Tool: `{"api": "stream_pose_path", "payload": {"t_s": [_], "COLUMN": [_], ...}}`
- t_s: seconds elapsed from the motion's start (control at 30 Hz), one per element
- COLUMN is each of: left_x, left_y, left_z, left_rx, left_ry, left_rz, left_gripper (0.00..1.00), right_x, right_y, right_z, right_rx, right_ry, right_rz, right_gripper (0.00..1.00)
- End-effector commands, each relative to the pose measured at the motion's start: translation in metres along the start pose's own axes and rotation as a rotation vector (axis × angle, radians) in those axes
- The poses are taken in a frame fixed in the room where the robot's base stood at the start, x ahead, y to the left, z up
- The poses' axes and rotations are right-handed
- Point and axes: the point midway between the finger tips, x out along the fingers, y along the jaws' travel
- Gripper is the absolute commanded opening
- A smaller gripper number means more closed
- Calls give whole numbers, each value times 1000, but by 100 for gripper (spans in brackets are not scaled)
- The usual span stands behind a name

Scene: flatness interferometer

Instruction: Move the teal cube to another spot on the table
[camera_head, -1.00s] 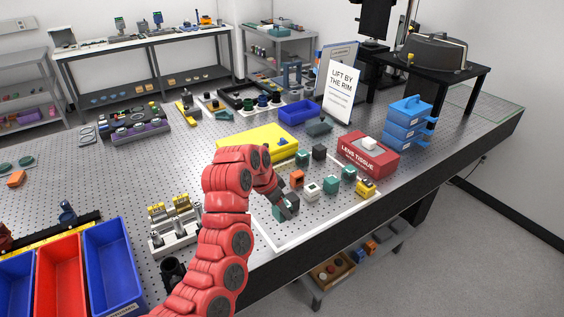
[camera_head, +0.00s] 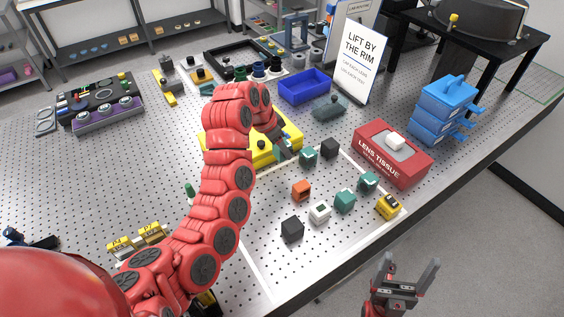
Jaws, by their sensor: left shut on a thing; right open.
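My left gripper (camera_head: 282,151) is shut on a teal cube (camera_head: 279,154), mostly hidden by its fingers, at the right edge of the yellow box. Whether the cube touches anything below cannot be told. Three other teal cubes stand in the white-edged area: one at its far end (camera_head: 308,154), one at the right (camera_head: 368,182) and one in the middle (camera_head: 345,201). My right gripper (camera_head: 409,272) is open and empty, in front of the table's near edge. The perforated metal table (camera_head: 140,180) shows widely.
Black (camera_head: 292,229), white (camera_head: 320,212), orange (camera_head: 301,190) and yellow (camera_head: 389,206) blocks stand near the teal ones. The yellow box (camera_head: 290,134), red lens tissue box (camera_head: 395,152), blue bin (camera_head: 304,86) and blue drawers (camera_head: 442,112) surround them. The table's left middle is mostly clear.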

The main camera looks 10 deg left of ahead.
Motion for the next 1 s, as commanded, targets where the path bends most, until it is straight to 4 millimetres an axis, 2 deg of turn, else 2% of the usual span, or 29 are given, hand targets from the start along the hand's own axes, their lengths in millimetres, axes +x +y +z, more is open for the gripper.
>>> {"api": "stream_pose_path", "payload": {"t_s": [0.2, 0.53, 0.9, 0.93, 1.0], "left_x": [34, 75, 83, 82, 82], "left_y": [2, 2, 1, 1, 1], "left_z": [15, 32, 34, 34, 34], "left_rx": [0, 1, 2, 2, 2], "left_ry": [-4, -5, -1, -2, -2], "left_rz": [4, 4, 1, 1, 1], "left_gripper": [0, 0, 0, 58, 71], "right_x": [17, 35, 30, 31, 31], "right_y": [1, 2, 2, 2, 2], "right_z": [-3, -6, -5, -5, -5], "right_rx": [0, 0, 0, 0, 0], "right_ry": [0, 0, 0, 0, 0], "right_rz": [0, 0, 0, 0, 0], "right_gripper": [85, 85, 85, 85, 85]}}
